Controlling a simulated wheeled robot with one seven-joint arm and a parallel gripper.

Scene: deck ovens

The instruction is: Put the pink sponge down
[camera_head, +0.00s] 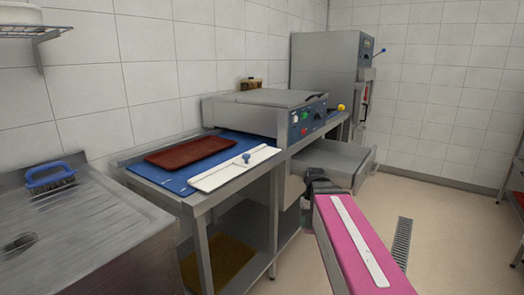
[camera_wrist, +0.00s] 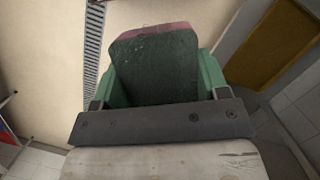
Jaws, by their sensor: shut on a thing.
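In the wrist view, the pink sponge (camera_wrist: 155,62) is held between the green fingers of my gripper (camera_wrist: 160,84). Its dark green face fills the middle and a pink edge shows along its top. My gripper is shut on it, with the floor behind and below. In the head view, my pink arm with a white stripe reaches forward to the open drawer's near side. The sponge cannot be made out there.
A steel table (camera_head: 172,203) bears a blue mat (camera_head: 152,176), a dark red tray (camera_head: 190,152) and a white board (camera_head: 232,170). Behind are a counter oven (camera_head: 258,115) and an open drawer (camera_head: 335,158). A blue brush (camera_head: 50,178) lies on the sink unit (camera_head: 85,225) at left. A drain (camera_head: 402,245) crosses open floor.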

